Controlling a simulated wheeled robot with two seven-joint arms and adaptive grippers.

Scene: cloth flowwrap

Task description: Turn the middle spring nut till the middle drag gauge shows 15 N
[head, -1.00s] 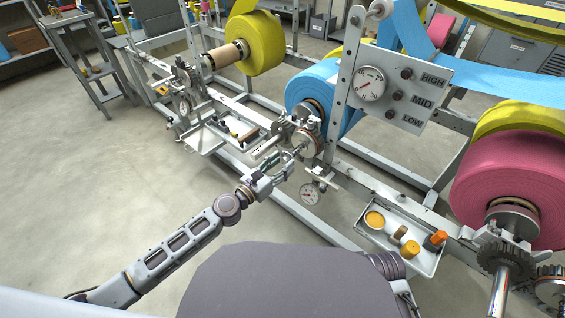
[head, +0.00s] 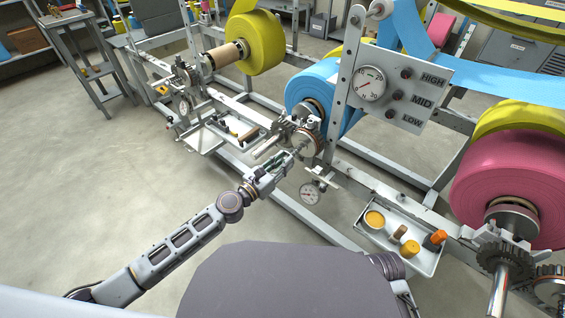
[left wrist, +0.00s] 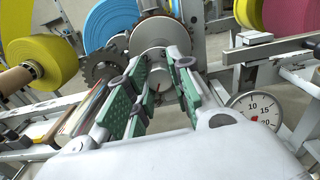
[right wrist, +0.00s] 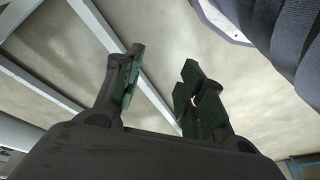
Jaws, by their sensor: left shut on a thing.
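The middle spring nut (left wrist: 159,79) sits on the middle spindle, in front of a round metal disc (left wrist: 160,32) in the left wrist view. My left gripper (head: 290,157) has its green-padded fingers on either side of the nut and is shut on it; they mostly hide the nut in the head view. The middle drag gauge (head: 311,192) hangs just below the spindle. My right gripper (right wrist: 160,85) is open and empty, over bare floor.
A panel (head: 413,75) marked HIGH, MID and LOW carries a larger dial (head: 371,84). A tray (head: 430,263) with small orange and yellow items is at right of the gauge. Toothed gears (head: 505,257) stand at far right. The floor at left is clear.

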